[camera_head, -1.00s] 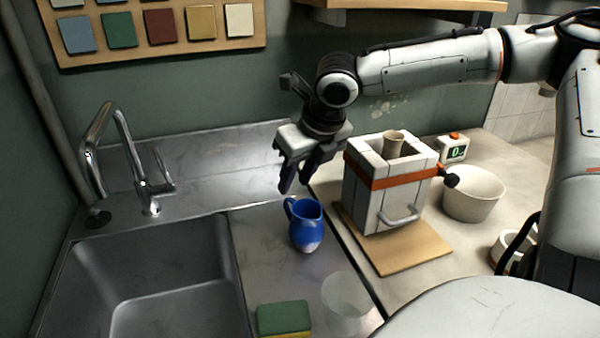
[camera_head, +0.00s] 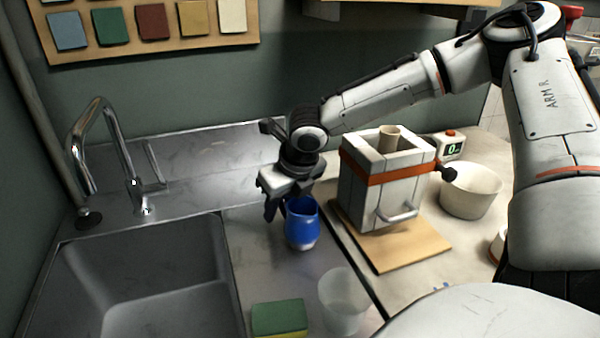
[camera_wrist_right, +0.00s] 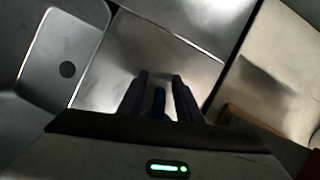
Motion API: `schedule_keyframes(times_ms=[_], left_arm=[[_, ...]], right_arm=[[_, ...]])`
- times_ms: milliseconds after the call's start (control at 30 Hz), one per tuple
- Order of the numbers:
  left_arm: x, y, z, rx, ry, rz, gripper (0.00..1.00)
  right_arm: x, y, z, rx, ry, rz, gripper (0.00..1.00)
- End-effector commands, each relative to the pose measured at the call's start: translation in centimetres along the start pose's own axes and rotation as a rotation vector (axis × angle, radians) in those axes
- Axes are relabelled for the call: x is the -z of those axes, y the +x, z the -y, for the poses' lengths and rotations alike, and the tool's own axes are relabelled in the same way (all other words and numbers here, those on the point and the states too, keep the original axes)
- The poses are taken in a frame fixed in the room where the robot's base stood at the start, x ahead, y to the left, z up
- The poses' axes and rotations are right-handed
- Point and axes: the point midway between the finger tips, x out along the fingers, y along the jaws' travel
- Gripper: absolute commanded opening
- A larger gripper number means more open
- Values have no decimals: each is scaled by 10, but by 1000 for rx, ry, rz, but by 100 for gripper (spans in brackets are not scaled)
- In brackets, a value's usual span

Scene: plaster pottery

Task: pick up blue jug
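The blue jug (camera_head: 302,225) stands upright on the steel counter, between the sink and the white block mould. My right gripper (camera_head: 276,207) has its fingers pointing down at the jug's left side, where the handle is, and hides the handle. In the right wrist view, the two dark fingers stand apart with a narrow blue part of the jug (camera_wrist_right: 159,102) between them. Gaps show on both sides of it, so the gripper looks open around it. My left gripper is not in view.
The white mould (camera_head: 365,180) with an orange strap stands on a wooden board (camera_head: 405,252), right of the jug. A cream bowl (camera_head: 470,192) and timer (camera_head: 449,146) are behind it. A green sponge (camera_head: 279,318) and clear cup (camera_head: 343,300) are in front. The sink (camera_head: 140,285) is left.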

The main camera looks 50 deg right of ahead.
Motion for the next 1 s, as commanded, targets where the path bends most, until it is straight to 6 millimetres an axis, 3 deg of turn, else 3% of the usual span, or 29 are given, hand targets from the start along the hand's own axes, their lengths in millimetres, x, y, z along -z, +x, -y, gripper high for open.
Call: schedule_keyframes(times_ms=[167,367,1000], left_arm=[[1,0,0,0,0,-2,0],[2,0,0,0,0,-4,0],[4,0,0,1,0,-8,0]], right_arm=[[0,0,0,0,0,1,32],[0,0,0,0,0,1,0],[0,0,0,1,0,0,0]])
